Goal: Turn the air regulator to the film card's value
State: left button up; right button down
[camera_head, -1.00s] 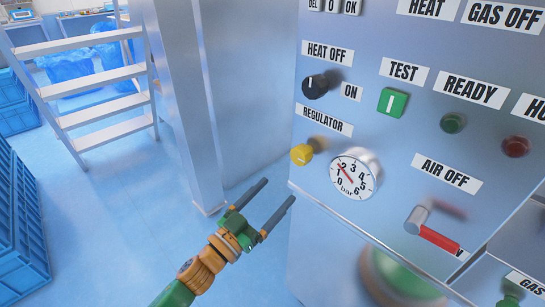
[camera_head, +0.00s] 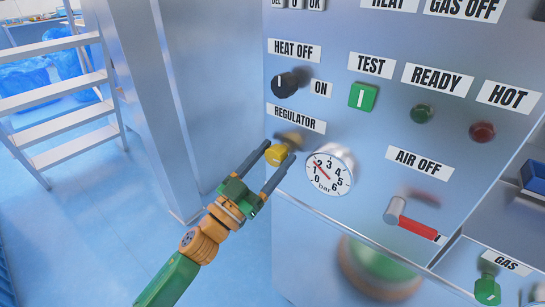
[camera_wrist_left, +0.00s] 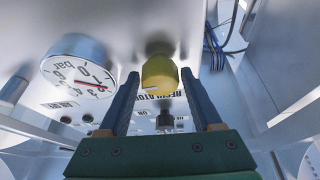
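The yellow regulator knob (camera_head: 277,154) sticks out from the steel panel under the REGULATOR label (camera_head: 297,118). My left gripper (camera_head: 280,150) is open, its dark fingertips on either side of the knob. In the left wrist view the knob (camera_wrist_left: 160,76) sits between the two fingertips (camera_wrist_left: 160,73), with a thin gap seeming to show on each side. The round pressure gauge (camera_head: 328,172) beside the knob is marked in bar; its red needle points near 2. It also shows upside down in the left wrist view (camera_wrist_left: 78,68). No film card is visible. My right gripper is out of view.
The black heat knob (camera_head: 285,84) sits above, with the green TEST button (camera_head: 362,97) to its right. The red-handled air lever (camera_head: 418,228) is lower right. A steel post (camera_head: 166,120) and white steps (camera_head: 66,105) stand left.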

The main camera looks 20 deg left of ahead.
pick_arm(q)
grip_shut()
jog(key=shift+m, duration=0.3)
jog(key=m+g+h+p, duration=0.1)
jog(key=m, duration=0.2)
jog(key=m+g+h+p, duration=0.1)
jog(key=m+h, duration=0.1)
jog(key=m, duration=0.1)
jog(key=shift+r, duration=0.1)
jog(key=m+g+p, duration=0.1)
jog(key=m, duration=0.2)
jog(key=m+g+h+p, duration=0.1)
jog(key=m+p, duration=0.1)
jog(key=m, duration=0.1)
jog(key=shift+g, duration=0.4)
jog(key=m+g+p, duration=0.1)
jog(key=m+p, duration=0.1)
jog(key=m, duration=0.1)
jog(key=m+g+p, duration=0.1)
jog(key=m+p, duration=0.1)
jog(key=m, duration=0.1)
jog(key=shift+r, duration=0.15)
jog(key=m+p, duration=0.2)
jog(key=m+g+y+p, duration=0.1)
jog(key=m+p, duration=0.1)
jog(key=p, duration=0.1)
jog(key=shift+m+y, duration=0.3)
jog(key=shift+f+m+g+y+p, duration=0.2)
jog(key=shift+m+g+y+p, duration=0.3)
jog(key=shift+m+p, duration=0.75)
